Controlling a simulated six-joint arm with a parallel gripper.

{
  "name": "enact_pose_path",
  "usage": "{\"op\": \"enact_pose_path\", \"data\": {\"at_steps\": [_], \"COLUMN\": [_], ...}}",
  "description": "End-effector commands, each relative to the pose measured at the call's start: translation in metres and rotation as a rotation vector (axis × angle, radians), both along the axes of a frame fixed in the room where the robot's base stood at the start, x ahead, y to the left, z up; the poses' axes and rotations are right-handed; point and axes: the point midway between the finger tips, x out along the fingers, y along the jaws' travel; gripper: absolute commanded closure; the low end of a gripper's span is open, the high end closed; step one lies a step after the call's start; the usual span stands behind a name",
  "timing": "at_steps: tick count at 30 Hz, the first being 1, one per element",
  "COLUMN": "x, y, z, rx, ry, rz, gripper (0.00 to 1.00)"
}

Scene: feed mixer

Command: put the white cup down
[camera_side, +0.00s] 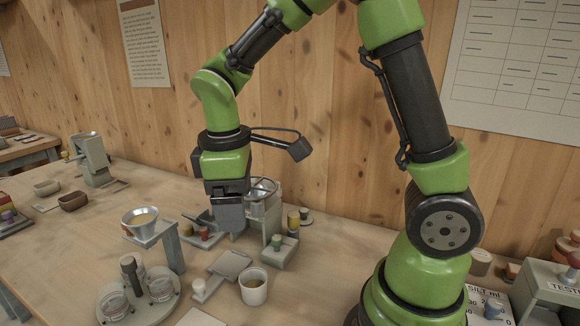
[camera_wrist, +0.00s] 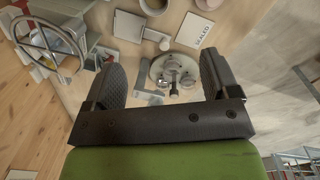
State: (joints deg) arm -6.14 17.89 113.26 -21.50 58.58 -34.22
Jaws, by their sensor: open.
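The white cup (camera_side: 254,287) stands upright on the wooden table, in front of and to the right of my gripper in the side view. It holds something brown. In the wrist view a pale round vessel, which looks like the same cup (camera_wrist: 155,4), is cut off by the top edge. My gripper (camera_side: 229,216) is above the table beside the grey mixer stand. In the wrist view my gripper (camera_wrist: 162,72) has its two dark fingers wide apart with nothing between them. The cup is apart from the fingers.
A round tray with glass jars (camera_side: 137,295) stands front left, near a funnel on a stand (camera_side: 141,220). A grey mixer with a wheel (camera_side: 263,192) is close to my gripper. A grey scoop-like plate (camera_side: 229,263) lies left of the cup. A "SEALED" card (camera_wrist: 196,30) lies nearby.

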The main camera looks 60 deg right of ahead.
Motion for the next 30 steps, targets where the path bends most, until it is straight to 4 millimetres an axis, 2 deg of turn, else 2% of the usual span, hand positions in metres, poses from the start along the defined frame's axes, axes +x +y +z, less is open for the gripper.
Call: {"op": "enact_pose_path", "data": {"at_steps": [1,3,6,10,15,18,30], "x": [-0.010,-0.025,-0.049,-0.080,-0.111,-0.120,-0.124], "y": [0.000,0.001,0.002,0.005,0.009,0.011,0.012], "z": [0.020,0.042,0.068,0.090,0.101,0.103,0.104], "rx": [0.032,0.082,0.166,0.288,0.426,0.476,0.502], "ry": [-0.069,-0.153,-0.265,-0.396,-0.509,-0.542,-0.558], "rz": [-0.079,-0.193,-0.355,-0.544,-0.721,-0.778,-0.807], "gripper": [0.19,0.19,0.19,0.19,0.19,0.19,0.19]}}
